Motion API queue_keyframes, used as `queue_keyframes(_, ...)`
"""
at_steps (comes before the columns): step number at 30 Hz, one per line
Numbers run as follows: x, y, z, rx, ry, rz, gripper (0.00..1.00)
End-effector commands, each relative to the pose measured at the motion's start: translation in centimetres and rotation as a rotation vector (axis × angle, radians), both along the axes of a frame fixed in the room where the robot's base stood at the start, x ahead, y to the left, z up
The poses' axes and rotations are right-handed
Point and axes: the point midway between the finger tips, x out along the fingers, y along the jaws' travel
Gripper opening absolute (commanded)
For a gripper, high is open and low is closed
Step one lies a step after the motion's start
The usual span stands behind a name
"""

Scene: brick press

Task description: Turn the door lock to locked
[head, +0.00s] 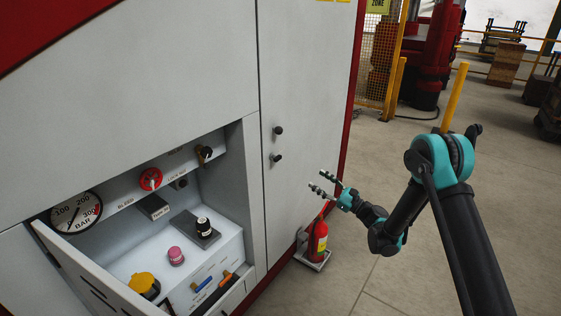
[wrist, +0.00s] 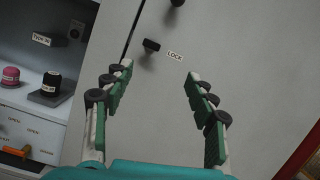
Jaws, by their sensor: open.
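The door lock is a small black turn knob (head: 276,158) low on the light grey cabinet door (head: 303,75), just right of the door seam. My gripper (head: 317,181) is open and empty, in front of the door and right of the knob in the head view. In the wrist view my gripper (wrist: 160,72) has its green-padded fingers spread, with the knob beyond the tips, nearer the left finger.
A second black knob (head: 278,130) sits above the lock. Left of the door is a recessed control panel with a red knob (head: 151,178), a gauge (head: 76,212) and several buttons. A red fire extinguisher (head: 316,240) stands on the floor below my gripper.

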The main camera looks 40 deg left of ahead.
Motion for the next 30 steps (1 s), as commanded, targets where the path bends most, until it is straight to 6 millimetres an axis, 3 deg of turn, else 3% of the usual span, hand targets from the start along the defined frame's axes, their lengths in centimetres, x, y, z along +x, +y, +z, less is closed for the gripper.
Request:
queue_keyframes(4, -1.0, 1.4, -1.9, 0.073, 0.121, 0.041, 0.57)
queue_keyframes(11, -1.6, 2.2, -2.8, 0.117, 0.199, 0.068, 0.57)
queue_keyframes(17, -1.7, 4.1, -2.0, 0.118, 0.200, 0.070, 0.57)
queue_keyframes(30, -1.7, 12.1, 1.3, 0.117, 0.199, 0.069, 0.57)
